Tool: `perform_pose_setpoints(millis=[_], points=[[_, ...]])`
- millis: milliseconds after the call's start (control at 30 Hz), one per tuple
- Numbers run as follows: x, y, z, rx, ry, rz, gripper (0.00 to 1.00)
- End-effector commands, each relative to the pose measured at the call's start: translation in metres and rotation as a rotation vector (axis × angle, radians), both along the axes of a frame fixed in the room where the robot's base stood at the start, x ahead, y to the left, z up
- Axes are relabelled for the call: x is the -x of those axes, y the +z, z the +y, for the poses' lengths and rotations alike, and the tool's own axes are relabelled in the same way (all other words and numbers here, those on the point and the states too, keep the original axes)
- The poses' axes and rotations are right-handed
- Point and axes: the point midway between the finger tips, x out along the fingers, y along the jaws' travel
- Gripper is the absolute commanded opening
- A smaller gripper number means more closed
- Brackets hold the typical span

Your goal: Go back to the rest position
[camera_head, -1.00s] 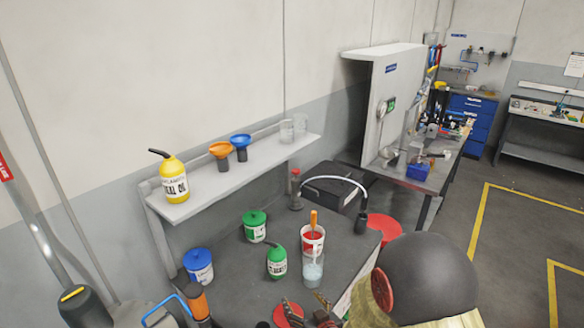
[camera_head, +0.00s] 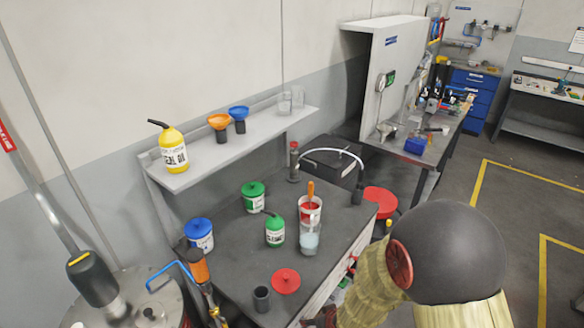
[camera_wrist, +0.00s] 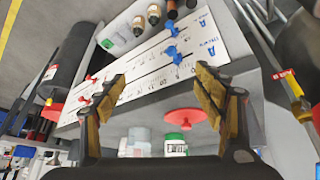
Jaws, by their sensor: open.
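In the wrist view my gripper (camera_wrist: 158,78) is open, its two tan-padded fingers apart with nothing between them. Beyond the fingers is a white labelled panel (camera_wrist: 150,68) with blue and red knobs, on the front of the workbench. In the head view my arm, with its large dark round joint, comes in at the lower right, beside the front edge of the grey workbench (camera_head: 240,245). The gripper itself is mostly hidden there at the bottom edge.
A shelf (camera_head: 230,150) carries a yellow oil bottle (camera_head: 172,150) and funnels. Free floor (camera_head: 510,220) lies right.

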Motion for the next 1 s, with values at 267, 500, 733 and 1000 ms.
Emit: perform_pose_setpoints(millis=[267, 500, 733, 1000], points=[[0.064, 0.078, -0.046, 0.094, -0.106, 0.261, 0.70], [0.132, 0.178, -0.073, 0.090, -0.202, 0.364, 0.70], [0.175, 0.259, -0.086, 0.034, -0.270, 0.265, 0.70], [0.179, 0.318, -0.097, -0.012, -0.314, 0.047, 0.70]])
